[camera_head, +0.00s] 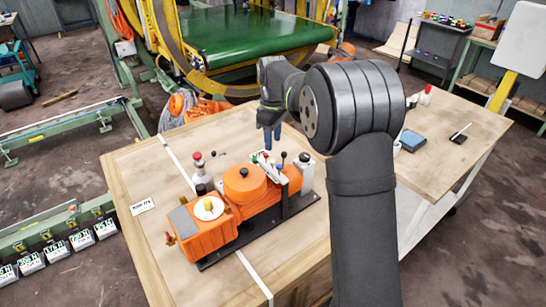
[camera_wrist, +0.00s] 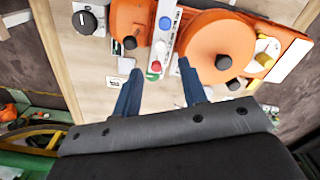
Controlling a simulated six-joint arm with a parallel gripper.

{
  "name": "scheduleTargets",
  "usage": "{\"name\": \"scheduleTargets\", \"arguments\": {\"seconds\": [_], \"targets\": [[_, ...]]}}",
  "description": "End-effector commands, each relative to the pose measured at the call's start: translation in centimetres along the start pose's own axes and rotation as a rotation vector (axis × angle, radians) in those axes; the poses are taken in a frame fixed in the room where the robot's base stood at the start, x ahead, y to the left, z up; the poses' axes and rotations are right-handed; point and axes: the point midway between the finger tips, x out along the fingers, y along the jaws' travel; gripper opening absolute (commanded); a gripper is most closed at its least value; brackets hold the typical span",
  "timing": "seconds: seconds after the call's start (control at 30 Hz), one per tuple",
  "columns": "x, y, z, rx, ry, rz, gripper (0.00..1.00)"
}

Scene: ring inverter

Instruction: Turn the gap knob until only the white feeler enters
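An orange machine (camera_head: 262,207) stands on a black base on the wooden table. A round white dial with a yellow knob (camera_head: 208,206) is on its near left end; a yellow knob (camera_wrist: 263,60) also shows at the right in the wrist view. I cannot tell which knob is the gap knob. A pale strip (camera_wrist: 164,38) with coloured ends, including blue, red and green, runs beside the large orange disc (camera_wrist: 215,45). No feeler can be singled out with certainty. My gripper (camera_wrist: 161,66) is open and empty, its blue fingers apart near the strip's red-green end. In the head view my gripper (camera_head: 268,138) hangs behind the machine.
A red-topped post (camera_head: 198,160) stands left of the orange disc, and a grey post with a black knob (camera_head: 304,160) stands at its right. The near tabletop is clear.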

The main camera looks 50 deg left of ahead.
Motion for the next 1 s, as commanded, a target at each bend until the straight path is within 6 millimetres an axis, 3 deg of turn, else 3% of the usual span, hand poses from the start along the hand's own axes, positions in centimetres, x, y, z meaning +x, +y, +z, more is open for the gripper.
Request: {"name": "scheduleTargets", "arguments": {"seconds": [0.2,0.4,0.8,1.0], "targets": [[4.6,-0.1,0.0,0.0,-0.002,-0.002,0.39],[7.0,0.0,0.0,0.001,0.0,0.0,0.39],[7.7,0.0,0.0,0.001,0.001,0.001,0.39],[7.6,0.0,0.0,0.001,0.001,0.001,0.0]]}}
